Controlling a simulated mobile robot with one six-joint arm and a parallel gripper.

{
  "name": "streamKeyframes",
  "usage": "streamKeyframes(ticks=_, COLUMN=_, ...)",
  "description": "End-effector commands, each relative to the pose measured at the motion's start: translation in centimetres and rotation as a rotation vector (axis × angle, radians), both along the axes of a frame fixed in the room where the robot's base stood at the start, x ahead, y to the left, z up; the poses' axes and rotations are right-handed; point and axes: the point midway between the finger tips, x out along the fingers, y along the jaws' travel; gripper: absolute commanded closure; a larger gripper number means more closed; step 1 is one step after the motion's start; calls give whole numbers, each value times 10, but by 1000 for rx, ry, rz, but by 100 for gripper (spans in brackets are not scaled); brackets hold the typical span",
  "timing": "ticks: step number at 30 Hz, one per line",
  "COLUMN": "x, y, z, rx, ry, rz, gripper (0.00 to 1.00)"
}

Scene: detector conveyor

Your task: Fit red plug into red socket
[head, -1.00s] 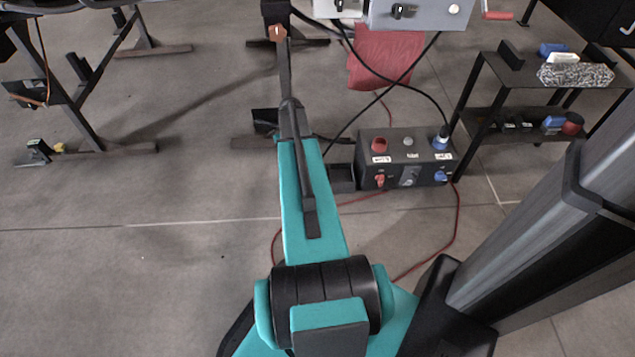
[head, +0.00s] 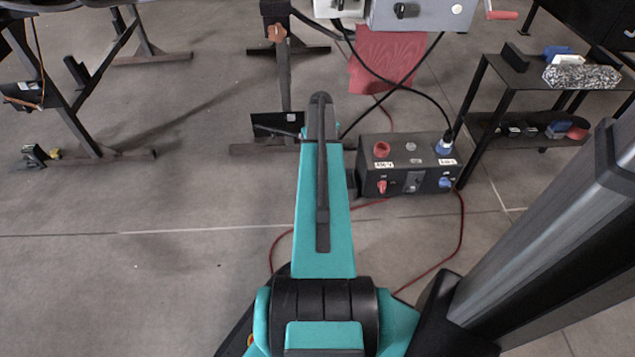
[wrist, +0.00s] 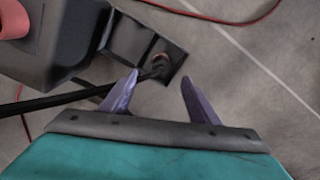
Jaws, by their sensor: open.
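The red socket (head: 382,149) is on the top left of a black power box (head: 398,165) on the floor in the head view. The head view hides my gripper behind my arm.
A blue plug (head: 445,143) stands in the box's right socket. A black cable (head: 415,88) arches above the box, and a red cable (head: 462,220) loops on the floor. A black shelf (head: 480,90) stands right.

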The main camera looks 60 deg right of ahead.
Motion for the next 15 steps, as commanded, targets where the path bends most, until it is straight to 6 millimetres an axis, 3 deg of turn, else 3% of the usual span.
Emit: streamKeyframes(ticks=15, x=0, y=-1, z=-71, rx=0, ry=0, rz=-1, gripper=45)
